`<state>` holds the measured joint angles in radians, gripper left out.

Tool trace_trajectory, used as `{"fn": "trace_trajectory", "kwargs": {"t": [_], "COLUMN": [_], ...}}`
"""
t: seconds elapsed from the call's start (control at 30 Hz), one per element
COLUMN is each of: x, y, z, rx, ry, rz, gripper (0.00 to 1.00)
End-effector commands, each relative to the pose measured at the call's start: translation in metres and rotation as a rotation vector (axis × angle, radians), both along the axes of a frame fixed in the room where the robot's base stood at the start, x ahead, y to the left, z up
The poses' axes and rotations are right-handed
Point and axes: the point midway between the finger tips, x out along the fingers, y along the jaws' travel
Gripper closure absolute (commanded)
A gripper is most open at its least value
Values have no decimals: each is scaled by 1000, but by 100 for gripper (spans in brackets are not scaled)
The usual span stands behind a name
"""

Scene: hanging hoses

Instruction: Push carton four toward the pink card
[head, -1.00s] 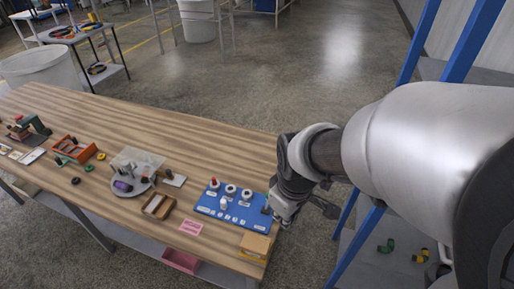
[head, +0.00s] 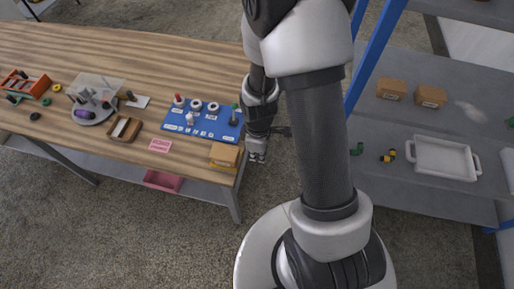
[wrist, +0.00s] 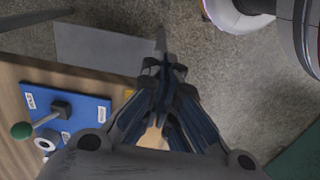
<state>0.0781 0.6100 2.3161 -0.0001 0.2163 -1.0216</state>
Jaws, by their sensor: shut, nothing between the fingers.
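The pink card (head: 160,145) lies flat near the front edge of the wooden table. Two brown cartons, a left one (head: 391,89) and a right one (head: 431,97), stand on the shelf at the right. A yellowish-tan box (head: 224,155) sits at the table's front right corner. I cannot read a number on any of them, so I cannot tell which is carton four. My gripper (head: 257,156) hangs just past the table's right edge, beside the tan box. In the wrist view its fingers (wrist: 163,68) are shut and empty, partly hiding a tan surface (wrist: 152,138).
A blue board (head: 203,120) with knobs and a green-tipped lever lies behind the tan box. A brown tray (head: 124,129) and a round grey plate (head: 92,111) are farther left. A pink bin (head: 163,181) is below. The shelf holds a white tray (head: 442,158).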

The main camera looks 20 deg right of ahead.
Motion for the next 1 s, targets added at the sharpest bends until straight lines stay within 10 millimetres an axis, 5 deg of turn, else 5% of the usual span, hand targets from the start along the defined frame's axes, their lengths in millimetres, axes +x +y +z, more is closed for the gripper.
{"fn": "trace_trajectory", "kwargs": {"t": [0.13, 0.4, 0.87, 1.0], "x": [-1, 21, 25, 38], "y": [0, 29, 33, 51], "z": [-34, -27, -26, -26], "rx": [0, -1, -1, 0], "ry": [4, -2, -2, -4], "rz": [-1, 1, 0, 5], "gripper": [100, 100, 100, 100]}}
